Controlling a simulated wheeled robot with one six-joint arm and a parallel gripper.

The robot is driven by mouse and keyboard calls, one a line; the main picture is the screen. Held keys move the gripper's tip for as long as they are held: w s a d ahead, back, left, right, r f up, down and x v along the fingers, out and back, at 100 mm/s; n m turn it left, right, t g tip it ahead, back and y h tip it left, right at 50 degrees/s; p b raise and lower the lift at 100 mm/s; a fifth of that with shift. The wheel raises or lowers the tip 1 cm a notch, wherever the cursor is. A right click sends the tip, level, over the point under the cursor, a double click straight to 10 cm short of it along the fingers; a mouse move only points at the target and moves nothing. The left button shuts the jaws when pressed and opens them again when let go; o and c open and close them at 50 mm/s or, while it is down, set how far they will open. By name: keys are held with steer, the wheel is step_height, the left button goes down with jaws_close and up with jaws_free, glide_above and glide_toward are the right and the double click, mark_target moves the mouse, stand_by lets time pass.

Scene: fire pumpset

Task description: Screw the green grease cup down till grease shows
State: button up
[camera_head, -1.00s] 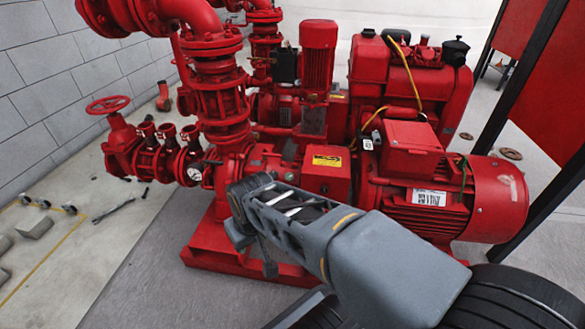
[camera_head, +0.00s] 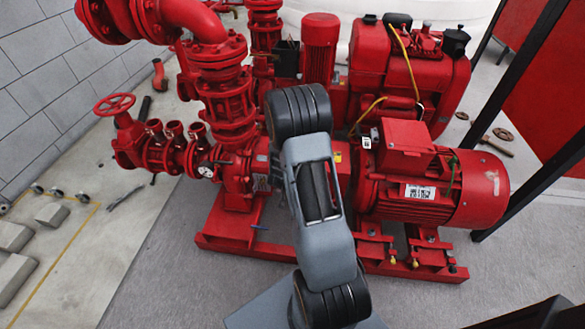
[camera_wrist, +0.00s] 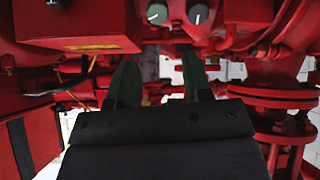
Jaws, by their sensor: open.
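The green grease cup (camera_wrist: 157,13) shows in the wrist view at the top, a small round grey-green cap with a pale mark. A darker round cap (camera_wrist: 198,14), also with a pale mark, sits to its right. My gripper (camera_wrist: 158,56) is open and empty, its two dark green fingers apart and pointing toward the caps. The green cap is beyond the fingertips and lies roughly in line with the gap between them. I see no contact. In the head view my arm hides the gripper and both caps. I cannot make out any grease.
The red pumpset surrounds the gripper, with a red box (camera_wrist: 75,25) at upper left and flanged pipework (camera_wrist: 275,95) at right in the wrist view. In the head view the motor (camera_head: 440,190) stands right of my arm and a valve handwheel (camera_head: 114,104) far left.

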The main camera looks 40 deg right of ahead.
steer(key=b+x, duration=0.4)
steer(key=x, duration=0.9)
steer(key=shift+d+f, duration=0.25)
steer(key=shift+c, duration=0.4)
steer(key=c, duration=0.6)
steer(key=shift+m, duration=0.3)
steer(key=m+b, duration=0.2)
steer(key=m, duration=0.3)
steer(key=shift+f+m+b, duration=0.1)
steer(key=shift+m+b, duration=0.2)
steer(key=shift+b, duration=0.05)
steer(key=m+b, duration=0.2)
steer(key=m, duration=0.3)
steer(key=shift+b, duration=0.35)
steer(key=shift+m+b, duration=0.3)
steer(key=shift+m, duration=0.6)
